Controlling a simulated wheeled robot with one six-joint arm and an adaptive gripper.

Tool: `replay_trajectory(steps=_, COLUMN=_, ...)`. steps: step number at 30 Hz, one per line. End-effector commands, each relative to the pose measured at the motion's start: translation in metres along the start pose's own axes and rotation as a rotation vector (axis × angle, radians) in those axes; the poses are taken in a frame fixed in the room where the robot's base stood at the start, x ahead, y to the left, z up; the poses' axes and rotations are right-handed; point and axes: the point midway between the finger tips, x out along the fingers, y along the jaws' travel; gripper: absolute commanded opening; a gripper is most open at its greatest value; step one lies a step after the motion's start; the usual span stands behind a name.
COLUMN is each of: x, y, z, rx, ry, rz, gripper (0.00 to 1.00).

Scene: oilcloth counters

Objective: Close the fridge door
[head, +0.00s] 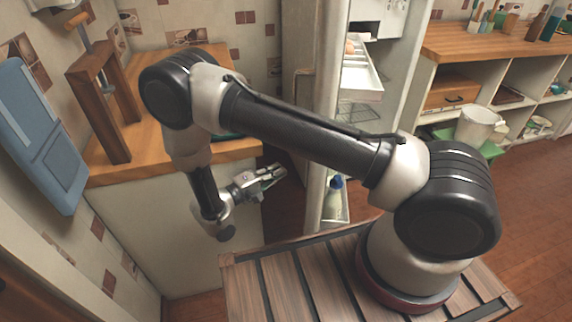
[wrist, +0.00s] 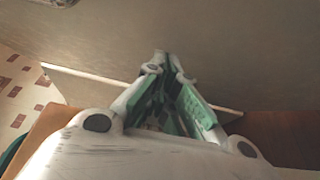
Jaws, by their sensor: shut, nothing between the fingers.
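The fridge door (head: 327,95) stands open in the head view, seen nearly edge-on, with a bottle (head: 336,183) low on its inner side. The fridge (head: 393,82) is open behind it, with a pulled-out white drawer and a wire shelf showing. My gripper (head: 280,170) is shut and empty, left of the door, on its outer side, with a gap in the picture. In the wrist view my gripper (wrist: 168,70) points at a broad beige surface, which may be the door's outer face; contact cannot be told. My arm hides part of the door.
A wooden counter (head: 150,150) with a wooden frame (head: 100,105) stands at the left, beside a blue board (head: 38,135). At the right are a wood-topped shelf unit (head: 490,42) and a white bucket (head: 476,125). Red-brown floor (head: 535,190) is clear at the right.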

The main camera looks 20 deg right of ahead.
Motion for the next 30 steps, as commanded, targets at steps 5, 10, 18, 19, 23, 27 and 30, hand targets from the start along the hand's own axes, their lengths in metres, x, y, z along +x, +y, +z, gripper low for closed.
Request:
replay_trajectory(steps=5, x=0.037, y=0.002, z=0.003, rx=-0.002, ry=-0.008, rz=-0.002, gripper=0.00)
replay_trajectory(steps=10, x=0.066, y=0.001, z=0.003, rx=-0.002, ry=-0.007, rz=-0.004, gripper=0.00)
replay_trajectory(steps=18, x=0.087, y=0.001, z=0.003, rx=-0.001, ry=-0.005, rz=-0.005, gripper=0.00)
replay_trajectory(steps=19, x=0.088, y=0.001, z=0.003, rx=-0.001, ry=-0.004, rz=-0.005, gripper=0.00)
replay_trajectory(steps=23, x=0.088, y=0.001, z=0.002, rx=-0.001, ry=-0.004, rz=-0.005, gripper=0.00)
replay_trajectory(steps=27, x=0.088, y=0.001, z=0.002, rx=-0.001, ry=-0.004, rz=-0.005, gripper=0.00)
replay_trajectory(steps=30, x=0.088, y=0.001, z=0.003, rx=-0.002, ry=-0.003, rz=-0.005, gripper=0.00)
